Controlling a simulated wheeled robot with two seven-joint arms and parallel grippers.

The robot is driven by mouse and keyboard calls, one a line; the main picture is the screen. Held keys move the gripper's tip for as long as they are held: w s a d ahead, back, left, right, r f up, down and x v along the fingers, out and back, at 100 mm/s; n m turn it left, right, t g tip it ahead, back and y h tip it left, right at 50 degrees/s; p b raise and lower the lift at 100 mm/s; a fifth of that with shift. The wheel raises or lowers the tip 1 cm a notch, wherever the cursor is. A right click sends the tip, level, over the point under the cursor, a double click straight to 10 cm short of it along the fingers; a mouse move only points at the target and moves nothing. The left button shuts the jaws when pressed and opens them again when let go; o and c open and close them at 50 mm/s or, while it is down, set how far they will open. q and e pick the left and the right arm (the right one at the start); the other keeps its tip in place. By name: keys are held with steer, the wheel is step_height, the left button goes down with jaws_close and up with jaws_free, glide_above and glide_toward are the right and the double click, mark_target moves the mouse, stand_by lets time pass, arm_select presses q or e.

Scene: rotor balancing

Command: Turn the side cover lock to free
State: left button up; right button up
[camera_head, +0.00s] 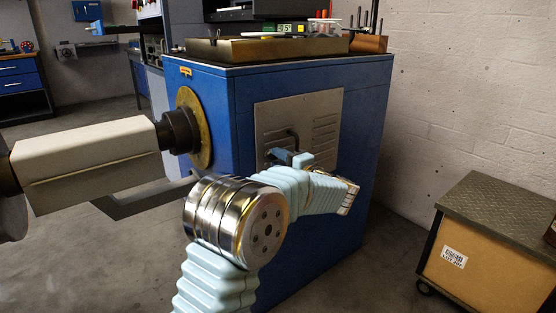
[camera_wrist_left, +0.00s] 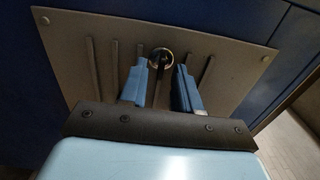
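The side cover (camera_head: 325,118) is a grey louvred plate on the blue machine's side; it also fills the middle of the left wrist view (camera_wrist_left: 215,65). Its lock (camera_wrist_left: 160,58) shows there as a round metal ring with a dark bar in it. In the head view a dark bent handle (camera_head: 293,137) stands out from the cover just above my gripper. My left gripper (camera_head: 290,157) is at the cover, its blue fingers (camera_wrist_left: 160,90) apart, one on each side below the lock. No finger contact with the lock is visible. My right gripper is out of view.
The blue machine (camera_head: 210,105) carries a tray and small items on top. A brass disc (camera_head: 187,115) with a pale shaft-like body (camera_head: 85,160) projects from its left face. A wooden cart (camera_head: 490,265) stands at the right, with bare floor between it and the machine.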

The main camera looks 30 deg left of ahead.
arm_select(q)
steer(key=v, duration=1.3)
steer(key=shift+f, duration=0.1)
steer(key=s+d+f+m+g+h+p, duration=0.1)
steer(key=s+f+m+g+h+p, duration=0.25)
steer(key=f, duration=1.15)
steer(key=s+f+g+h, duration=0.2)
steer(key=s+f+h, duration=0.3)
steer(key=f, duration=0.9)
steer(key=s+d+f+n+h+p, duration=0.2)
steer(key=s+d+f+n+h, duration=0.3)
steer(key=s, duration=0.3)
steer(key=s+d+f+n+h+p, duration=0.2)
steer(key=s+d+f+n+h, duration=0.3)
steer(key=s+d+f+h, duration=0.2)
steer(key=shift+s+f, duration=0.6)
steer(key=shift+s, duration=0.55)
